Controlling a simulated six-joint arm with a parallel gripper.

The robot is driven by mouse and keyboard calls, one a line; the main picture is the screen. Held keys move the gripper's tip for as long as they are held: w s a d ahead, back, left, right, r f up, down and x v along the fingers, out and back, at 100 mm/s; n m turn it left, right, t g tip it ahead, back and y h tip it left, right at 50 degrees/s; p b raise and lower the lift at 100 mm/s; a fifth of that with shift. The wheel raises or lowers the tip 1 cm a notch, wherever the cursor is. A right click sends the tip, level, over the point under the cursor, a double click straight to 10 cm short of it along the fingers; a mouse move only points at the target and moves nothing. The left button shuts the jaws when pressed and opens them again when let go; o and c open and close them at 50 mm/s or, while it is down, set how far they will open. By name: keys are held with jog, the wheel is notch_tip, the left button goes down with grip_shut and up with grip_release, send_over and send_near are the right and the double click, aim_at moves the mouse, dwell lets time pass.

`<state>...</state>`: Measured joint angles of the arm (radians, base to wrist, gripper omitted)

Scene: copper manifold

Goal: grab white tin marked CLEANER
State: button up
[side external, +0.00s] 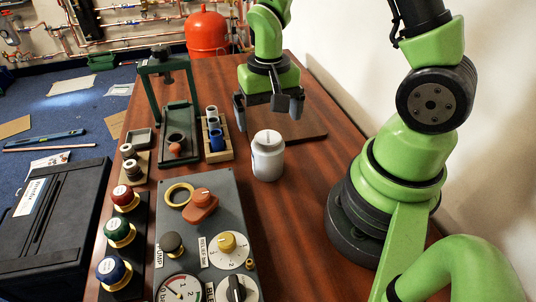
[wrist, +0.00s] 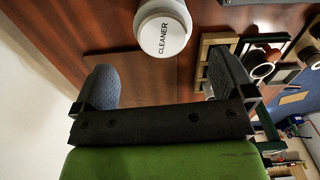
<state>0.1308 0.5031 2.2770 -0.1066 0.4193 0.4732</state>
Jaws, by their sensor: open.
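The white tin (side external: 268,158) stands upright on the wooden table, right of the control panel, in the side external view. In the wrist view the white tin (wrist: 162,30) shows its round lid with the word CLEANER, at the top middle. My gripper (side external: 268,106) is open and empty, above the table and behind the tin in the side external view, apart from it. In the wrist view my gripper (wrist: 160,88) has its two fingers spread wide, and the tin lies beyond the fingertips, between their lines.
A wooden rack (side external: 216,138) with small cylinders stands left of the tin, beside a green press frame (side external: 178,125). A grey control panel (side external: 203,235) with knobs lies in front left. A flat brown board (side external: 300,124) lies under my gripper. Table right of the tin is clear.

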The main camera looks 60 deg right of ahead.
aim_at(268, 137)
jog(key=shift+f, duration=0.9)
jog(key=f, duration=0.2)
jog(key=a+f, duration=0.1)
jog(key=f, duration=0.1)
jog(key=shift+s, duration=0.25)
jog(key=shift+w+f, duration=0.1)
jog(key=shift+f, duration=0.55)
jog(key=c, duration=1.2)
jog(key=shift+r, duration=0.15)
